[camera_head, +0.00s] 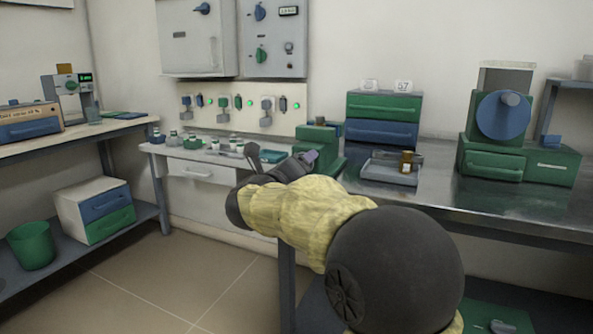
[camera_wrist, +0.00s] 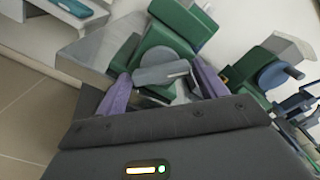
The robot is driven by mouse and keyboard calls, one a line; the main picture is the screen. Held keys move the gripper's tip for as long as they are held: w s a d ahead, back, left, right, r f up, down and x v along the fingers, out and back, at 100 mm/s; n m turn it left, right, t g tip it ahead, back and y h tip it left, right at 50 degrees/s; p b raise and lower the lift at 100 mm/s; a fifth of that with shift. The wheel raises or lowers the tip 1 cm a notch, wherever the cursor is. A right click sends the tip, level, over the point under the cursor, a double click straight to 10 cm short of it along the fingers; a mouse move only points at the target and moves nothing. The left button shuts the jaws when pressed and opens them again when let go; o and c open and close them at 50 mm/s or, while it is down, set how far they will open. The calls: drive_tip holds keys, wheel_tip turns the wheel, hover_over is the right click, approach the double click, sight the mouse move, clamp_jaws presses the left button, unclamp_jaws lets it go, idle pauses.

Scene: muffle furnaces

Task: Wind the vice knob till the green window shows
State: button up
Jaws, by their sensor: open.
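The green vice (camera_head: 318,136) stands at the left end of the metal bench, partly hidden behind my gripper (camera_head: 306,160). In the wrist view the green vice body (camera_wrist: 163,45) lies straight ahead, tilted in the picture. A grey rounded bar (camera_wrist: 160,73), which looks like its knob or handle, shows in front of it. My gripper (camera_wrist: 161,88) is open, with one purple finger to each side of this bar. I cannot tell whether the fingers touch it. I cannot make out a green window apart from the green body.
On the metal bench (camera_head: 440,205) stand a grey tray (camera_head: 378,171) with a small brown bottle (camera_head: 406,162), green and blue drawers (camera_head: 382,133), and a green machine with a blue disc (camera_head: 503,116). A white bench (camera_head: 200,150) with small items is to the left. The floor (camera_head: 170,275) in front is clear.

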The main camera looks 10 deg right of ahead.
drive_tip(key=shift+s, duration=0.1)
drive_tip(key=p+v, duration=0.4)
drive_tip(key=v, duration=1.3)
drive_tip(key=shift+a+r, duration=0.1)
